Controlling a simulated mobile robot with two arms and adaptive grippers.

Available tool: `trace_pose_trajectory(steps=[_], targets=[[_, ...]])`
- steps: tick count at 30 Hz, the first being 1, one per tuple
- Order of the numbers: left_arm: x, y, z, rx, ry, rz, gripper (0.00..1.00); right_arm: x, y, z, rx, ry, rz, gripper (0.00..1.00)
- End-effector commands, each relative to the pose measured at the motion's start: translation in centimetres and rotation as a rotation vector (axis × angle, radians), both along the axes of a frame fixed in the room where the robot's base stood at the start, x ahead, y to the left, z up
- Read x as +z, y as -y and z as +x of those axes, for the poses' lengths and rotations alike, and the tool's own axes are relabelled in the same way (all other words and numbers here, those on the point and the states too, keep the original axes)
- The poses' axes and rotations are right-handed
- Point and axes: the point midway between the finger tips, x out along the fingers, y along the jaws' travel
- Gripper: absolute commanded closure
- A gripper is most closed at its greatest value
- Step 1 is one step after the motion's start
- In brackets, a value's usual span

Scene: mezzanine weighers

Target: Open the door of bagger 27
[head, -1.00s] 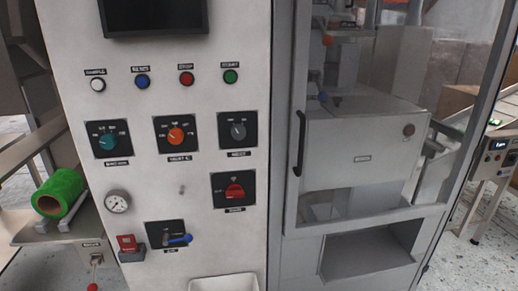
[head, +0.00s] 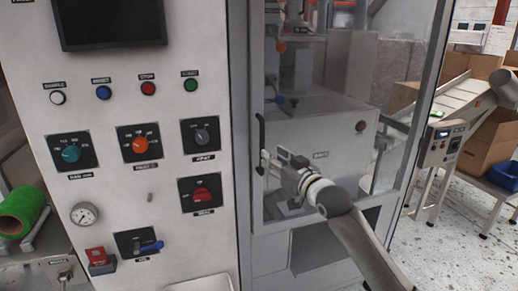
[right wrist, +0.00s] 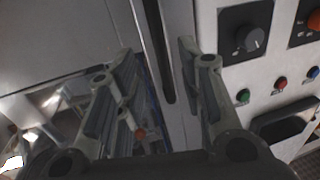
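The bagger's glazed door (head: 335,222) has a grey frame and appears closed, to the right of the white control panel (head: 150,190). Its black vertical handle (head: 261,130) is on the door's left edge. My right gripper (head: 266,162) is at the lower part of this handle. In the right wrist view the fingers of my right gripper (right wrist: 160,65) are spread apart, with the dark handle (right wrist: 154,50) between them and a gap on both sides. Whether it touches either finger is hard to tell. My left gripper is not in view.
The panel carries knobs, buttons, a gauge (head: 85,214) and a blue-handled lever (head: 149,246) left of the door. A green roll (head: 22,208) is at far left. A conveyor (head: 462,105) and boxes stand at right. Speckled floor shows between.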

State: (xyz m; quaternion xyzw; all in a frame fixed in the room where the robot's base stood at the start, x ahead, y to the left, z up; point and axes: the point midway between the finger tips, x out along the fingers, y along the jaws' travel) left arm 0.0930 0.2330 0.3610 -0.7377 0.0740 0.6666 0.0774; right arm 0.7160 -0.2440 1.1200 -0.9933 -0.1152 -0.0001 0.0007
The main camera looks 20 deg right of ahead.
Motion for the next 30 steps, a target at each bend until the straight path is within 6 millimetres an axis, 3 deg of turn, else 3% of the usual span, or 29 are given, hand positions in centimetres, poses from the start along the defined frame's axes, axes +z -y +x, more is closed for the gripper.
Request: trace_pose_trajectory(steps=[6, 15, 28, 30], targets=[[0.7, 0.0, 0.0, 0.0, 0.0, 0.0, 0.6, 0.2, -0.8, 3.5, 0.0, -0.001, 0.002, 0.65], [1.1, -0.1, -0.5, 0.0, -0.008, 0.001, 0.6, 0.0, -1.5, 6.6, 0.0, 0.0, 0.0, 0.65], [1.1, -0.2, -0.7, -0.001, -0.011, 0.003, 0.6, -0.1, -1.7, 7.2, 0.0, -0.001, -0.001, 0.65], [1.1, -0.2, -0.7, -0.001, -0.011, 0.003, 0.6, -0.1, -1.7, 7.2, 0.0, -0.001, -0.001, 0.72]])
